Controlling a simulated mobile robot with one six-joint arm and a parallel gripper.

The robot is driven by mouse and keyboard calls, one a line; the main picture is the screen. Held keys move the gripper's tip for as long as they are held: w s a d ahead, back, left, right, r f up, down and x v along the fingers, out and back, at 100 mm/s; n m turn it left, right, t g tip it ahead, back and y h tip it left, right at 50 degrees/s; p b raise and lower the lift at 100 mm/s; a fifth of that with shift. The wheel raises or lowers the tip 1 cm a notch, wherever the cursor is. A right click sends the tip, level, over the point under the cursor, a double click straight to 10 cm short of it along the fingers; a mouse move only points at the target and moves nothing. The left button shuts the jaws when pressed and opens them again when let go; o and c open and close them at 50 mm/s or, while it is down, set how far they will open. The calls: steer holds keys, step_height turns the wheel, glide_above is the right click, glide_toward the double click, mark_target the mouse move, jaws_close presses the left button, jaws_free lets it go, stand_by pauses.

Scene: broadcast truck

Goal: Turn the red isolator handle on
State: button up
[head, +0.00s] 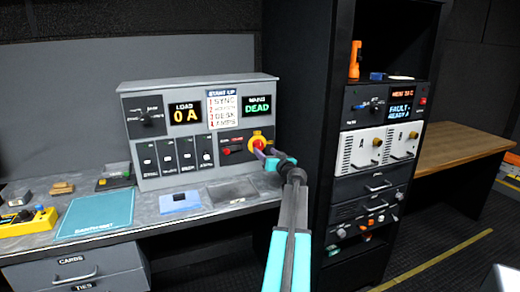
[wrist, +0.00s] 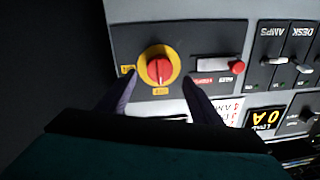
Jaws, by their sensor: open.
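The red isolator handle (wrist: 159,69) sits on a round yellow plate (wrist: 174,58) on a dark panel. In the wrist view, which shows the panel upside down, its grip runs roughly up and down the picture. One small yellow label is beside the plate and one below it; I cannot read them. In the head view the yellow plate (head: 257,137) is at the console's lower right, the handle mostly hidden by my gripper (head: 264,152). My gripper's two fingers (wrist: 160,85) are open, one either side of the handle's near end. I cannot tell whether they touch it.
The grey console (head: 150,184) shows LOAD 0 A and MAINS DEAD (head: 257,105). A red knob (wrist: 237,67) is beside the isolator. A black rack (head: 335,150) stands close on the right. The desk holds a teal mat (head: 95,214) and small items.

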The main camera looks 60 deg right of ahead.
mark_target(260, 148)
steer(key=shift+p+x, duration=0.6)
steer(key=shift+x, duration=2.15)
steer(key=c, duration=1.1)
steer(key=shift+a+f, duration=0.1)
steer(key=shift+a, duration=0.4)
steer(key=shift+o, duration=0.2)
steer(key=shift+d, duration=0.35)
